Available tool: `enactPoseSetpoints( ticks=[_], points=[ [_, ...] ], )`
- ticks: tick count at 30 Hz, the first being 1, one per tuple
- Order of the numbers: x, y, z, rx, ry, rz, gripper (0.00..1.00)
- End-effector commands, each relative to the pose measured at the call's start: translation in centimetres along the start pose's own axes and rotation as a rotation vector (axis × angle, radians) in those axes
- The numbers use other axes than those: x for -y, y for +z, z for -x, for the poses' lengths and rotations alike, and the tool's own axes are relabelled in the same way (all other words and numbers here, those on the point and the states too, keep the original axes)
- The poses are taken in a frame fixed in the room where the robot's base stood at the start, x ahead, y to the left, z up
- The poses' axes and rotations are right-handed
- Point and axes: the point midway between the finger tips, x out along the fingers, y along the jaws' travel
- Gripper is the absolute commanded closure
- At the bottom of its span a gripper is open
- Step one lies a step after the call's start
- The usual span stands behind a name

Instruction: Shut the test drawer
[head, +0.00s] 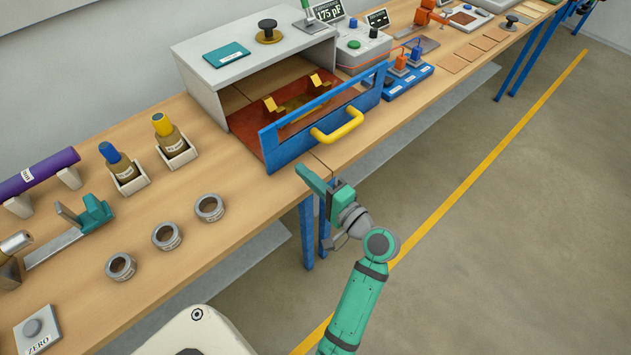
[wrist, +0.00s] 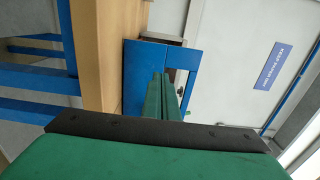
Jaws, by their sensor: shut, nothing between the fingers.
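The test drawer (head: 277,150) has a blue window-framed front and sticks out of the grey cabinet (head: 206,96), partly open. Its red floor and gold brackets (head: 318,80) show behind the front. A yellow handle (head: 337,126) is on the front. My gripper (head: 306,176) is shut and empty, below and left of the handle in the head view, just off the table's front edge. In the wrist view the closed green fingers (wrist: 162,97) point toward the blue drawer front (wrist: 142,70). They look apart from it, though the gap is hard to judge.
The floor in front is clear.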

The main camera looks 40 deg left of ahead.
Motion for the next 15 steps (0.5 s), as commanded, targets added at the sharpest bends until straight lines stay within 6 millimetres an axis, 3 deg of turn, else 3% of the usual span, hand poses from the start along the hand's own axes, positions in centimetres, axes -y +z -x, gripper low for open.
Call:
enactPoseSetpoints(
  ticks=[6, 15],
  points=[
    [0.0, 0.1, -4.1, 0.003, 0.001, 0.002, 1.00],
    [0.0, 0.0, -7.1, 0.000, 0.000, 0.002, 1.00]
  ],
)
